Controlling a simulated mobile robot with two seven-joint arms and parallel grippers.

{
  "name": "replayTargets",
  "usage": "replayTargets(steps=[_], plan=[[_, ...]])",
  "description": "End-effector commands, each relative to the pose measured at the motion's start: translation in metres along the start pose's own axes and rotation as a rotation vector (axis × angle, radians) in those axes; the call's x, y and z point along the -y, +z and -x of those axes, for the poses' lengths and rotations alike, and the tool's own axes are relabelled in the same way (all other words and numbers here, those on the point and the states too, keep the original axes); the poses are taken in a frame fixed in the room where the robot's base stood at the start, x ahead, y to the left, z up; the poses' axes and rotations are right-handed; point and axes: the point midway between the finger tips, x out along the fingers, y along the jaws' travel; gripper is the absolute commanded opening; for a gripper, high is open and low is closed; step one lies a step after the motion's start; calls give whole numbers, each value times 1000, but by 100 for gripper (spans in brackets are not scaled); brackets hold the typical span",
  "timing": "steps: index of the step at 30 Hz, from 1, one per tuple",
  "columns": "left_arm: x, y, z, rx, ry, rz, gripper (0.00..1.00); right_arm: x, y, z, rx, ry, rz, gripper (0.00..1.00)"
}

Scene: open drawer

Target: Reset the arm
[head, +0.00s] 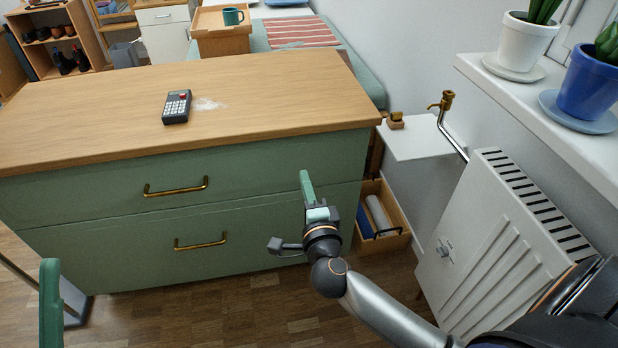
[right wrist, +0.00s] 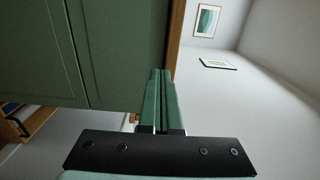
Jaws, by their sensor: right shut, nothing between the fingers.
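My right gripper (head: 307,187) is shut and empty. It stands in front of the right part of the green drawer cabinet (head: 90,185), with its fingers pointing up in the head view. Its closed fingers also show in the right wrist view (right wrist: 160,85), with the green cabinet front (right wrist: 105,50) beside them on the left. Both drawers look closed, the upper with a brass handle (head: 176,187) and the lower with another (head: 201,242). My left gripper cannot be made out; only a green piece shows at the lower left edge of the head view.
A black calculator (head: 177,107) lies on the wooden top (head: 90,105) beside a white powdery patch (head: 208,104). A white radiator (head: 500,245) and a windowsill with potted plants are at the right. A wooden box (head: 397,218) stands on the floor beside the cabinet. Floor in front is clear.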

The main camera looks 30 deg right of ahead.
Motion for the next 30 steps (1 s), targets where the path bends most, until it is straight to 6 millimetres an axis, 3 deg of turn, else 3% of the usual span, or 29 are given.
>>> replayTargets(steps=[10,14,20,24,30], plan=[[3,-2,-3,-7,-6,-8,50,0,2,1,0,-1,2,0],[2,-2,-3,-9,-5,-8,50,13,-1,5,-4,-53,39,0],[2,-2,-3,-7,-3,-7,50,76,-7,30,-23,-303,233,0],[2,-2,-2,-6,-2,-6,50,125,-5,60,-39,-507,414,0],[2,-2,-2,-6,-2,-6,50,180,9,111,-70,-772,699,0]])
